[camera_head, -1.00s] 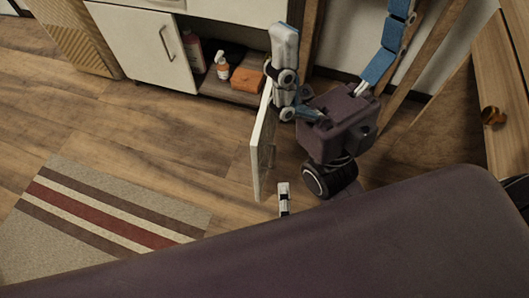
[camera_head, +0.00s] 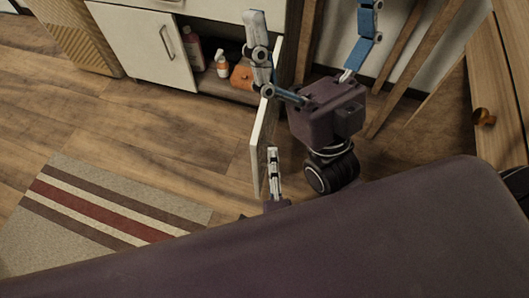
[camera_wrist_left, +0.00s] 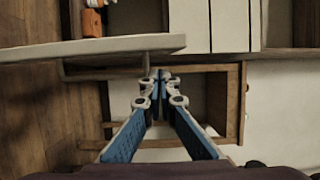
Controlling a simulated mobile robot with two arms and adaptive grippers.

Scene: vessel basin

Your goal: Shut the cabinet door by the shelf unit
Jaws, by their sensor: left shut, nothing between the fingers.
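The open cabinet door (camera_head: 259,150) is a white panel seen nearly edge-on in the head view, standing out from the low cabinet (camera_head: 213,10). In the left wrist view the door (camera_wrist_left: 90,48) crosses the upper left, with its bar handle (camera_wrist_left: 105,71) on my gripper's side. My left gripper (camera_head: 272,152) is shut and empty, beside the door's outer face. In the left wrist view its fingertips (camera_wrist_left: 160,76) are close to the handle; contact cannot be told. My right gripper (camera_head: 312,20) is wide open and empty, above and right of the door.
The other cabinet door (camera_head: 140,45) is closed. Bottles (camera_head: 222,64) and an orange box (camera_head: 242,76) stand in the open compartment. Wooden shelf-unit posts (camera_head: 402,65) stand right of the cabinet. A striped rug (camera_head: 100,210) lies on the floor at left, with bare floor between.

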